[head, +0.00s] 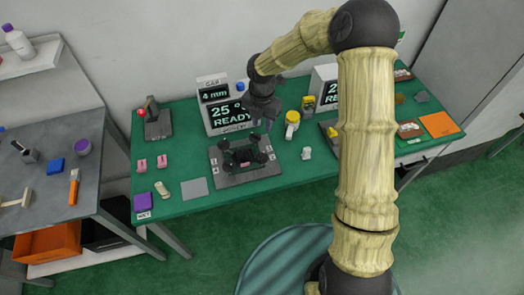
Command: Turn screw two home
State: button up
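A grey fixture plate (250,176) lies on the green table, with several dark round-ended parts (245,156) on it and small white labels at its edges. The labels are too small to read surely, so I cannot tell which part is screw two. My gripper (262,121) hangs from my arm just above and behind the right half of the plate, in front of the display. Its fingers are dark and small here. A purple bit shows by them, but I cannot tell whether they hold it or whether they are open.
A display (222,117) reading "4 mm", "25" and "READY" stands behind the plate. A lever block (157,127) stands at the back left, a yellow-and-white cylinder (291,124) to the right. A grey square (194,188) and small blocks lie left. My arm hides part of the right side.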

aim_at(262, 154)
notch_tip(262, 154, down, 17)
jog(key=p, duration=0.4)
jog(key=shift+f, duration=0.2)
dwell(0.3)
grip_shut()
